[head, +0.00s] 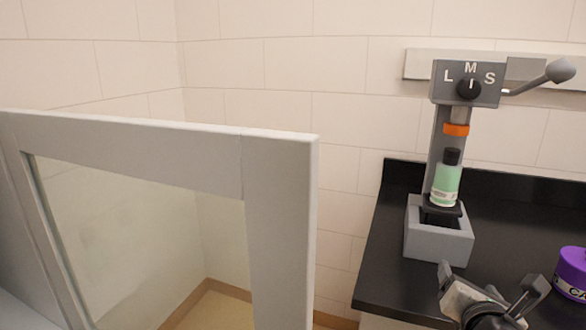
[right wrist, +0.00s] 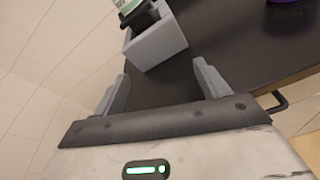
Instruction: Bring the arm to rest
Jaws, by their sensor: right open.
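My right gripper (head: 492,292) is at the bottom right of the head view, over the front part of the black counter. Its two fingers are spread apart with nothing between them. In the right wrist view the same gripper (right wrist: 158,88) shows both grey fingers wide apart, pointing toward the counter and the grey base of the sampling stand. A green bottle (head: 446,184) with a black cap stands upright on the stand's small black platform, below the orange ring, and is apart from my gripper. My left gripper is not in view.
The grey sampling stand (head: 438,241) has a dial marked L, M, S and a lever (head: 541,78) reaching right. A purple-lidded container (head: 571,272) sits at the counter's right. A grey-framed glass panel (head: 280,230) fills the left. Bare black counter (head: 520,225) lies right of the stand.

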